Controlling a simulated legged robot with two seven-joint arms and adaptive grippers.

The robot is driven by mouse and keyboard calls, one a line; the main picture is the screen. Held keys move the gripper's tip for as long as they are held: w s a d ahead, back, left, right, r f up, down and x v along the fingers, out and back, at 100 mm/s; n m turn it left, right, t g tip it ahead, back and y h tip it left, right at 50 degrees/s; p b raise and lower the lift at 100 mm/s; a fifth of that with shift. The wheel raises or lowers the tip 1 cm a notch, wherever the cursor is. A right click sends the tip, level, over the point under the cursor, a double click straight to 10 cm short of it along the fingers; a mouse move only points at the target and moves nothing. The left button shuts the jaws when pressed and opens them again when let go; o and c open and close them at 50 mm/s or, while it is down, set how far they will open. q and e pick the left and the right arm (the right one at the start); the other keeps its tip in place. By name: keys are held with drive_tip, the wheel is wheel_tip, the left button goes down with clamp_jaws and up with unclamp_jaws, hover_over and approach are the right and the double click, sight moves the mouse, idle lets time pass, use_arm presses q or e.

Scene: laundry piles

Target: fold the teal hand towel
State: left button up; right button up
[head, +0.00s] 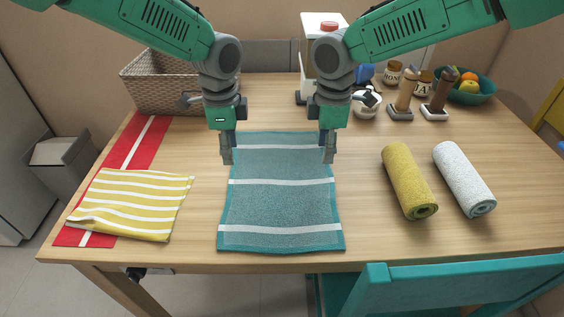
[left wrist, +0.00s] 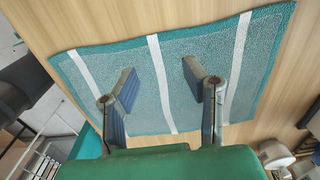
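The teal hand towel (head: 278,205) with white stripes lies flat and spread out at the middle of the table. It also fills much of the left wrist view (left wrist: 188,110). My left gripper (head: 226,150) points down at the towel's far left corner. In the left wrist view its two fingers (left wrist: 160,70) are apart, with flat towel showing between them. My right gripper (head: 329,149) points down at the far right corner. Its fingers are seen nearly edge-on, so their opening is unclear. Whether either gripper touches the cloth cannot be told.
A yellow striped cloth (head: 130,204) lies on a red cloth (head: 131,150) at left. Yellow (head: 407,180) and white (head: 464,178) rolled towels lie at right. A wicker basket (head: 160,90) and jars stand behind. A teal chair (head: 440,285) stands at the front edge.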

sight(236, 181)
use_arm(q)
drive_tip(key=shift+d+f, duration=0.25)
drive_tip(key=shift+f, duration=0.05)
use_arm(e)
drive_tip(key=shift+d+f, duration=0.25)
drive_tip(key=shift+f, duration=0.1)
use_arm(q)
wheel_tip(236, 181, down, 6)
drive_tip(key=shift+a+f, duration=0.1)
drive_tip(key=shift+a, duration=0.05)
use_arm(e)
wheel_tip(236, 181, down, 6)
drive_tip(key=shift+a+f, duration=0.1)
drive_tip(key=shift+a, duration=0.05)
use_arm(q)
drive_tip(key=shift+a+f, duration=0.1)
drive_tip(key=shift+f, duration=0.4)
use_arm(e)
drive_tip(key=shift+a+f, duration=0.1)
drive_tip(key=shift+f, duration=0.35)
use_arm(q)
drive_tip(key=shift+d, duration=0.35)
use_arm(e)
drive_tip(key=shift+d+f, duration=0.1)
drive_tip(key=shift+d, duration=0.25)
use_arm(q)
drive_tip(key=shift+f, duration=0.15)
use_arm(e)
drive_tip(key=shift+f, duration=0.1)
